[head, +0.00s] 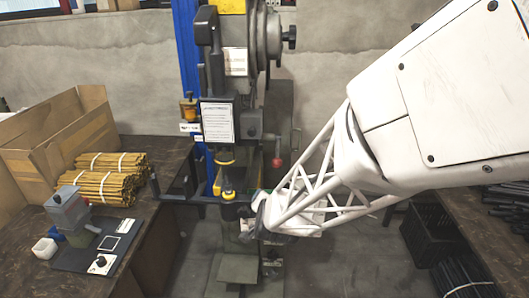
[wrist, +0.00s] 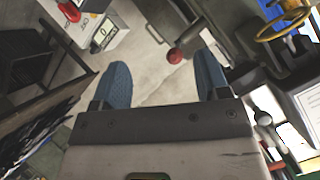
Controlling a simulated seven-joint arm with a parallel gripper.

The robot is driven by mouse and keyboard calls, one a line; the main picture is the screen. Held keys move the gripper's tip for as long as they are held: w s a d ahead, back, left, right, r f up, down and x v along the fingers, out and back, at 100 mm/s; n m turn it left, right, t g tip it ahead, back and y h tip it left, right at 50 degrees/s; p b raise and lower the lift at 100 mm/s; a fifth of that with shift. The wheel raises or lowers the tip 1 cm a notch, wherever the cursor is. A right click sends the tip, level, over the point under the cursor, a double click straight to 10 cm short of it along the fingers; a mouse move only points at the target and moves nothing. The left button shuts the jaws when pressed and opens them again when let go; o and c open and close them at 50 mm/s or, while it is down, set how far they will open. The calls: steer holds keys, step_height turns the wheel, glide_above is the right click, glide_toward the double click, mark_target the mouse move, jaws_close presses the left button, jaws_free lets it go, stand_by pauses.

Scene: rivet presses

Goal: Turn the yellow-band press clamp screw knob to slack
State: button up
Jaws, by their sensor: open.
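A tall dark press (head: 222,105) stands in the middle of the head view, with yellow bands on its lower column (head: 228,178). A black knob (head: 289,37) sticks out at its upper right; I cannot tell whether this is the clamp screw knob. A red ball-ended lever (head: 277,163) hangs at its right side. My gripper (wrist: 162,82) is open and empty, its two blue fingertips wide apart in the wrist view. A red ball (wrist: 175,56) shows between and beyond them. In the head view my gripper (head: 262,222) is low beside the press, partly hidden by my arm.
A small grey press (head: 68,212) on a black plate with a knob stands on the left bench, near bundled sticks (head: 105,180) and a cardboard box (head: 55,140). A black crate (head: 435,245) is at lower right. A white box with a red knob (wrist: 100,35) shows in the wrist view.

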steer(key=w+a+f+m+t+h, duration=0.1)
steer(key=a+f+m+t, duration=0.15)
steer(key=a+f, duration=0.35)
steer(key=m+t+h, duration=0.1)
steer(key=t, duration=0.2)
glide_toward(243, 215)
steer(key=shift+w+f, duration=0.15)
steer(key=shift+w, duration=0.9)
steer(key=shift+w, duration=0.1)
steer(key=shift+w, duration=3.8)
steer(key=c, duration=0.9)
steer(key=shift+c, duration=0.2)
